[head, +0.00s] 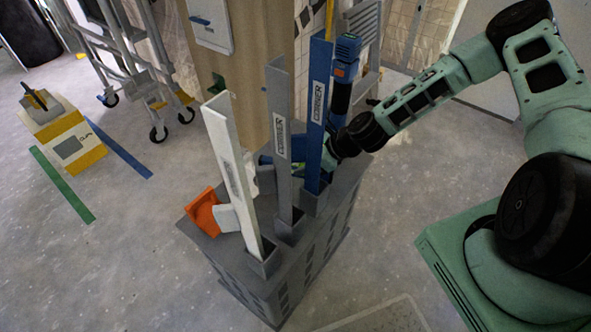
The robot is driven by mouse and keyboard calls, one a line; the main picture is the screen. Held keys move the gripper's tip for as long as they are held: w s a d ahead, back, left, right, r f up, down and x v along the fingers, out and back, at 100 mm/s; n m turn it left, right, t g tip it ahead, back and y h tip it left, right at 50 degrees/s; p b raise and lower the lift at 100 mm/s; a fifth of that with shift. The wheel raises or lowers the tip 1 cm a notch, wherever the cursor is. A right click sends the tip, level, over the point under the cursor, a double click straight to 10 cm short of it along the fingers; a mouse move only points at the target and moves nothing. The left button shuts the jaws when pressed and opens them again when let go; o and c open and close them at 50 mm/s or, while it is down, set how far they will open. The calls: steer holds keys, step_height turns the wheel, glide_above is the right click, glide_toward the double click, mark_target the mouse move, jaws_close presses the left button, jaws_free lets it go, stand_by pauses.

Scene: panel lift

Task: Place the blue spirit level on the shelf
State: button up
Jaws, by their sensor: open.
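No thing is clearly recognisable as the blue spirit level. A blue upright piece (318,110) with a printed label stands in a holder on the grey box (262,287), but it looks like an angled corner profile. Small blue parts (265,160) show low behind the grey profile, mostly hidden; I cannot tell what they are. My gripper (326,160) is low over the box's far right side, behind the blue profile. It is open; its fingertips are largely hidden, and I cannot tell whether it touches anything. I cannot pick out the shelf.
A white profile (228,165) and a grey profile (279,140) stand in the box's front holders, tall and close together. An orange object (203,208) lies at its left. A blue-black tool (343,80) stands behind.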

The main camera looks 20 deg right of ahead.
mark_target(299, 165)
steer(key=x, duration=0.3)
steer(key=shift+a+f, duration=0.1)
steer(key=shift+f, duration=0.1)
steer(key=shift+c, duration=0.4)
jaws_close()
